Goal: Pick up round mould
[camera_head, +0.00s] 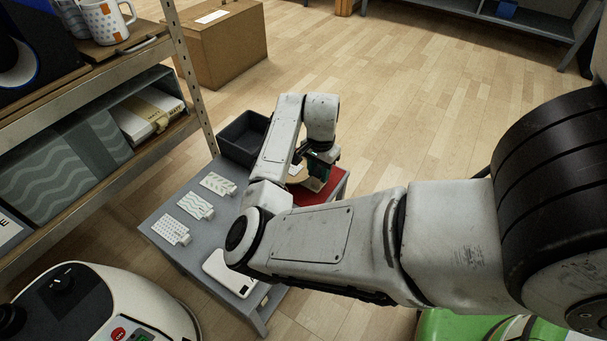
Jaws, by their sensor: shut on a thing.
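My gripper (318,172) is at the far right end of the low grey table (160,222), above a red surface (331,190). It is shut on a small pale piece (316,184), which I take to be the round mould. The arm and gripper hide much of it, and I cannot make out its full outline or whether it touches the surface below. Three white patterned plates (195,206) lie in a row on the left part of the table.
A dark open bin (243,138) stands at the table's back. A white flat object (229,272) lies near the front. A shelf with mugs (104,21) stands at left, a white-and-black machine (100,300) at lower left. A cardboard box (215,45) stands behind; wooden floor is clear beyond.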

